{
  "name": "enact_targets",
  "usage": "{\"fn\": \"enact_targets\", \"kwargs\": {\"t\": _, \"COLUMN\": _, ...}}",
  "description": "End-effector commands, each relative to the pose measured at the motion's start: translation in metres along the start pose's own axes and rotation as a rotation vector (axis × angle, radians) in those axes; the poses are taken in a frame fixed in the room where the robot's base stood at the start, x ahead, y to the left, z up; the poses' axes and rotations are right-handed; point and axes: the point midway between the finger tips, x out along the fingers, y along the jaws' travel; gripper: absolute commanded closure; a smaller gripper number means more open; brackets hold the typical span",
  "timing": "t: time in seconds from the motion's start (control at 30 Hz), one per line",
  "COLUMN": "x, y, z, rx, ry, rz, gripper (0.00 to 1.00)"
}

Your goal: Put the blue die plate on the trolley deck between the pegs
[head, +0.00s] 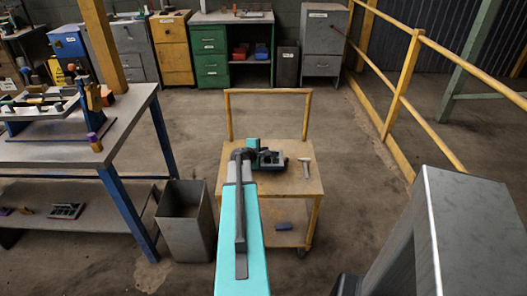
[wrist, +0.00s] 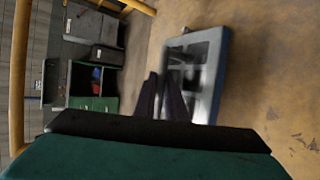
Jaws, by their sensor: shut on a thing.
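My gripper (wrist: 162,97) is shut on the edge of a plate (wrist: 205,62), grey and blotched on its face with a blue side, in the wrist view. I take it for the blue die plate; the plate stands tilted in that view. In the head view my gripper (head: 262,156) is over the back middle of the wooden trolley deck (head: 285,195). My arm hides part of the deck there. The plate is hard to tell from the gripper in that view, and I cannot tell whether it touches the deck. I cannot make out the pegs.
A pale T-shaped tool (head: 305,167) lies on the deck's right side. A blue object (head: 283,226) is on the trolley's lower shelf. The trolley's yellow handle (head: 268,92) rises behind the deck. A grey bin (head: 184,222) and a workbench (head: 110,125) stand left; yellow railing (head: 400,85) is right.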

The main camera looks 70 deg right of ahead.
Motion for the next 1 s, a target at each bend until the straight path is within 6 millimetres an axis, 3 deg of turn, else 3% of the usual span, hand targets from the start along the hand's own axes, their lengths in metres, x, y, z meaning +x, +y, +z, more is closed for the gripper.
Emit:
{"fn": "enact_targets", "kwargs": {"t": 0.1, "x": 0.008, "y": 0.005, "z": 0.002, "rx": -0.001, "ry": 0.001, "rz": 0.003, "gripper": 1.0}}
{"fn": "enact_targets", "kwargs": {"t": 0.4, "x": 0.021, "y": -0.019, "z": -0.004, "rx": -0.002, "ry": 0.0, "rz": 0.003, "gripper": 1.0}}
{"fn": "enact_targets", "kwargs": {"t": 0.93, "x": 0.025, "y": -0.026, "z": -0.005, "rx": 0.0, "ry": 0.0, "rz": 0.004, "gripper": 1.0}}
{"fn": "enact_targets", "kwargs": {"t": 0.97, "x": 0.025, "y": -0.028, "z": -0.005, "rx": 0.0, "ry": 0.0, "rz": 0.0, "gripper": 0.86}}
{"fn": "enact_targets", "kwargs": {"t": 1.0, "x": 0.025, "y": -0.028, "z": -0.005, "rx": 0.0, "ry": 0.0, "rz": 0.0, "gripper": 0.79}}
